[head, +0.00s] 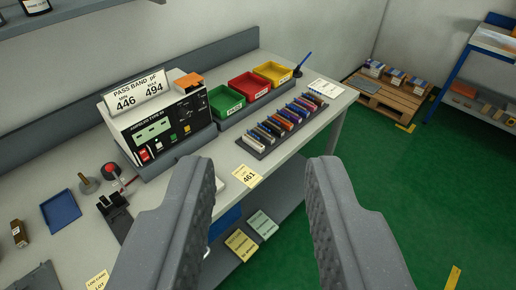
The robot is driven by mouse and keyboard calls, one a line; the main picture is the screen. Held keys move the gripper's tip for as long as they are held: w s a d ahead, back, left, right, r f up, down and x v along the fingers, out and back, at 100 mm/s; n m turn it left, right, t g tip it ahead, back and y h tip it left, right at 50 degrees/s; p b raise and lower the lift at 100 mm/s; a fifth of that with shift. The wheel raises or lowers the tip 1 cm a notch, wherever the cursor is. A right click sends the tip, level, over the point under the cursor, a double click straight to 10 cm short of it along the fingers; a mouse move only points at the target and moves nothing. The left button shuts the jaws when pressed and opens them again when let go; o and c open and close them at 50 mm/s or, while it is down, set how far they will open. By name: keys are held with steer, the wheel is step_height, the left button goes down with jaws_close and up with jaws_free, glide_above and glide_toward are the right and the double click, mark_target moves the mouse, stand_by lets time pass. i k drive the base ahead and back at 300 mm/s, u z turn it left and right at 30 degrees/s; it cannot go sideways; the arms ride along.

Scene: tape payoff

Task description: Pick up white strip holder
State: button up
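My gripper (263,167) is open and empty, with its two grey textured fingers reaching up from the bottom of the head view. Beyond the fingertips, a dark rack (258,155) on the grey bench holds a row of several coloured strip holders. A white or pale strip holder (253,143) seems to lie at the near left end of that row; it is small and its outline is unclear. A small white piece (244,176) lies on the bench near the left fingertip, partly hidden by it; I cannot tell what it is.
A tester (165,127) with a "PASS BAND" sign stands left of green (226,101), red (248,86) and yellow (273,73) bins. A "461" tag (247,177) sits at the bench's front edge. A blue tray (61,210) lies left.

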mark_target(252, 142)
steer(key=k, duration=1.2)
steer(key=z, duration=0.4)
steer(key=i, duration=2.25)
steer(key=u, duration=0.75)
